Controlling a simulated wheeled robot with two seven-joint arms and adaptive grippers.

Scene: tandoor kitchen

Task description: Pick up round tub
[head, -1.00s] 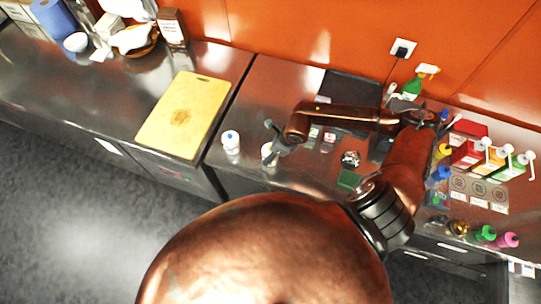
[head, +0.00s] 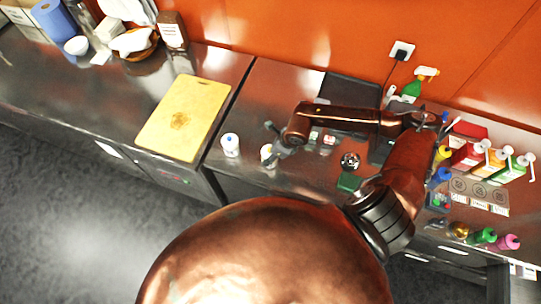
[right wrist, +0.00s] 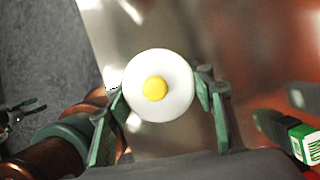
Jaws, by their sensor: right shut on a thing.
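A round white tub with a yellow spot on top (right wrist: 155,89) sits between the two green fingers of my right gripper (right wrist: 162,97) in the right wrist view. The fingers are closed on its sides. In the head view the tub (head: 266,154) is at the near edge of the steel counter, partly hidden by my right gripper (head: 275,144). I cannot tell whether it is off the counter. My left gripper (right wrist: 22,110) seems to show, small and dark, at the left of the right wrist view; its jaws are unclear.
Another white tub (head: 230,145) stands just left. A yellow cutting board (head: 195,100) lies farther left. A small metal item (head: 349,161) and a green item (head: 349,182) are to the right. Bottles and cartons (head: 466,157) crowd the right end.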

